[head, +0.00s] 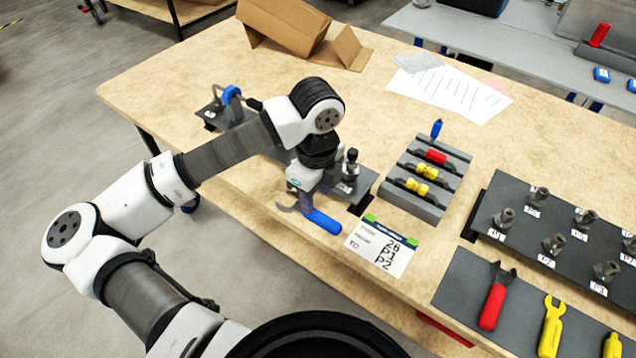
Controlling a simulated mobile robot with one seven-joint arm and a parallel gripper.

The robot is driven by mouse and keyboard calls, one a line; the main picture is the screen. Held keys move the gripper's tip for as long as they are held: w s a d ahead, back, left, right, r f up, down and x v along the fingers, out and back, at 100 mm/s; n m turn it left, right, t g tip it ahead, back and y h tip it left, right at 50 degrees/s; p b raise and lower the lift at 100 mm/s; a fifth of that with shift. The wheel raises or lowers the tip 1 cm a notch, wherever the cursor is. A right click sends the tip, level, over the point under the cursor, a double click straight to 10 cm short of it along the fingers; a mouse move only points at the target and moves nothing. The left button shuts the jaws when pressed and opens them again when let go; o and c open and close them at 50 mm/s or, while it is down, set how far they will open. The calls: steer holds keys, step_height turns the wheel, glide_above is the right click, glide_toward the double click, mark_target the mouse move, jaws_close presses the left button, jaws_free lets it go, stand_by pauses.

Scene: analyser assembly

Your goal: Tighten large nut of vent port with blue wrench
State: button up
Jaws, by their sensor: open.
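The blue wrench (322,221) is near the front edge of the wooden table, its blue handle pointing right and its grey head to the left. My gripper (306,203) points down right at the wrench, at the near end of the handle. It is open; I cannot tell whether its fingers are around the wrench or above it. A dark upright fitting (350,166) stands on a dark grey plate (369,183) just right of my gripper. I cannot tell whether it is the vent port, and no large nut can be made out. My arm hides the plate's middle.
A blue-topped part (231,94) stands at the plate's left end. A grey rack (412,203) holds red and yellow parts. A paper label card (380,247) lies close right of the wrench. A red wrench (493,303) and a yellow wrench (551,325) lie at right.

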mark_target(317, 214)
step_height(317, 214, down, 4)
steer(key=b, duration=0.3)
steer(key=shift+f, duration=0.2)
steer(key=f+b, duration=0.1)
steer(key=b, duration=0.1)
steer(key=shift+f+b, duration=0.4)
jaws_close()
steer(key=r, duration=0.1)
steer(key=r+p, duration=0.1)
steer(key=r, duration=0.1)
steer(key=d+r+p, duration=0.1)
steer(key=r, duration=0.1)
steer(key=shift+s+r, duration=0.15)
steer(key=shift+s, duration=0.2)
steer(key=shift+s+d+r, duration=0.1)
steer(key=shift+d+r, duration=0.05)
steer(key=shift+r, duration=0.3)
